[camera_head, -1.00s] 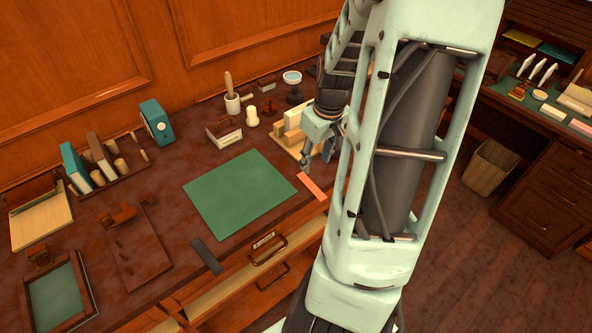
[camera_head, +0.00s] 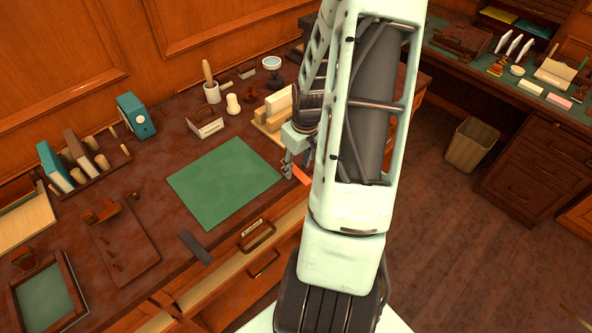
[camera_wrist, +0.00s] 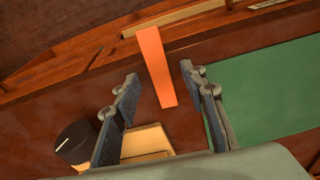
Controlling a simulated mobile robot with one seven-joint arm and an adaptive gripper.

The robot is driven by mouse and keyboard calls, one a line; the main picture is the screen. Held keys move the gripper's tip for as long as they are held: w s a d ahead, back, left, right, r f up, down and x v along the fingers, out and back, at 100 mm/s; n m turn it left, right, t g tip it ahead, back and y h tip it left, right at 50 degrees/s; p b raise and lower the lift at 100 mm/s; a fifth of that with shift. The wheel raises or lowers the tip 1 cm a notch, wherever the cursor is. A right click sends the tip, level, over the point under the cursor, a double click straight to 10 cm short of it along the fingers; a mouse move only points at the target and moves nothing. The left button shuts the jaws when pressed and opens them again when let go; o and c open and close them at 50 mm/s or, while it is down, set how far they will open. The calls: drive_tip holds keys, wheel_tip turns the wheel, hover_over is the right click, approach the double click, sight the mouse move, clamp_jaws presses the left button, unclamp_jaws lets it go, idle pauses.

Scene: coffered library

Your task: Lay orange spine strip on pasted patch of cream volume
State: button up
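The orange spine strip (camera_head: 301,174) lies flat near the front edge of the desk, right of the green mat. In the wrist view, the strip (camera_wrist: 154,68) runs between my two fingers, farther from the camera than they are. My gripper (camera_head: 288,165) is open and empty, just left of the strip in the head view; it also shows in the wrist view (camera_wrist: 160,75). A cream block (camera_head: 279,103), perhaps the cream volume, stands on a pale wooden stand behind my gripper. I cannot make out a pasted patch.
The green mat (camera_head: 224,184) lies clear left of my gripper. A dark strip (camera_head: 195,247) lies near the front edge. A brush pot (camera_head: 212,92) and a white jar (camera_head: 233,104) stand behind the mat. A wastebasket (camera_head: 471,145) stands right.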

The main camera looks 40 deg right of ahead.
drive_tip(key=shift+f, duration=0.2)
drive_tip(key=shift+c, duration=0.6)
drive_tip(key=c, duration=0.7)
drive_tip(key=shift+c, duration=0.2)
drive_tip(key=shift+r, duration=0.15)
